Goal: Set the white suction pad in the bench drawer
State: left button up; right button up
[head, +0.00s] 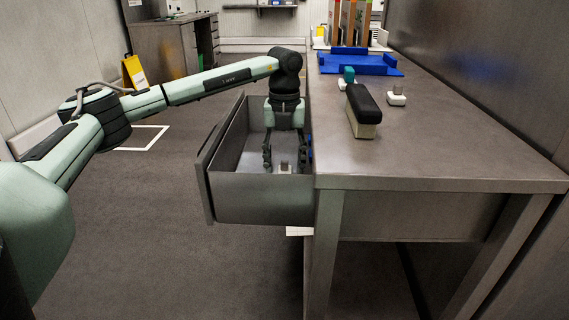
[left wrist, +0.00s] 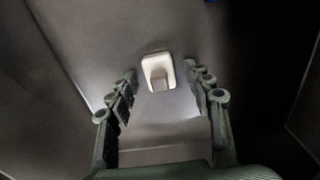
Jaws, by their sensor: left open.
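The bench drawer (head: 262,198) is pulled out from the left side of the bench. A white suction pad (left wrist: 154,64) with a small square knob lies on the drawer floor. In the head view the pad (head: 285,167) shows partly above the drawer's near wall. My left gripper (head: 285,158) points down inside the drawer, fingers spread. In the left wrist view the gripper (left wrist: 162,82) is open and empty, with the pad just beyond and between its fingertips, apart from both. My right gripper is not in view.
On the bench top (head: 440,150) stand a black-topped block (head: 362,110), another pale pad with a grey knob (head: 396,96), a teal-knobbed piece (head: 348,76) and a blue tray (head: 358,65). The drawer walls stand close around my left gripper. A yellow sign (head: 134,72) stands on the floor.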

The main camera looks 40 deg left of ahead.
aim_at(284, 162)
pick_arm(q)
notch_tip(284, 162, up, 12)
jog(key=shift+r, duration=0.15)
dwell(0.3)
